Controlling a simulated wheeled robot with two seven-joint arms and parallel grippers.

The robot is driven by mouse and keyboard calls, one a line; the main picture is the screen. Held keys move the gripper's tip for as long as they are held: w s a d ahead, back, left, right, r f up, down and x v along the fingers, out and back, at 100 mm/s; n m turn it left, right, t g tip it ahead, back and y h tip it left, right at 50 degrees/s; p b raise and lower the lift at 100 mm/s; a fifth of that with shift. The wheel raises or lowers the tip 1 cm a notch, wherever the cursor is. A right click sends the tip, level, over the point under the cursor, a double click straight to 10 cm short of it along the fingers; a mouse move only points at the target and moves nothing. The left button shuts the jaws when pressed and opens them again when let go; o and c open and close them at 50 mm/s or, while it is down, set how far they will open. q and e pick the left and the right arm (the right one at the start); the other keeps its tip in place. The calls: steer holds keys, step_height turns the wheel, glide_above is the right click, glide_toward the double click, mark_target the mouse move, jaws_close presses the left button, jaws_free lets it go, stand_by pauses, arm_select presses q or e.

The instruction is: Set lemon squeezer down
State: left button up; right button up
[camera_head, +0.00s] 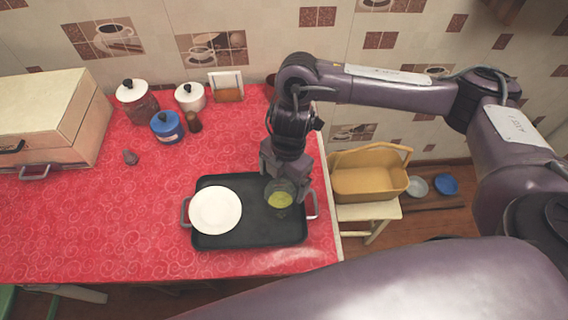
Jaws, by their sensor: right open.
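The lemon squeezer appears to be the small clear, yellow-green round piece (280,200) on the right half of the black tray (250,237). A round white plate (215,210) lies on the tray's left half. My right gripper (286,190) points down over the tray, with its fingers open around or just beside the yellow-green piece. The gripper hides part of its upper edge, and I cannot tell whether the fingers touch it. My left gripper is not in view.
Canisters (137,102) and a blue pot (167,127) stand at the back of the red counter (90,225). A large box (50,115) is at far left. A yellow basket (370,183) stands on a stool beyond the counter's right edge. The counter left of the tray is mostly clear.

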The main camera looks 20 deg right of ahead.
steer(key=shift+w+d+r, duration=0.1)
steer(key=shift+d+r, duration=0.05)
steer(key=shift+r, duration=1)
steer(key=shift+w+d+r, duration=0.1)
steer(key=shift+d+r, duration=0.05)
steer(key=shift+r, duration=0.95)
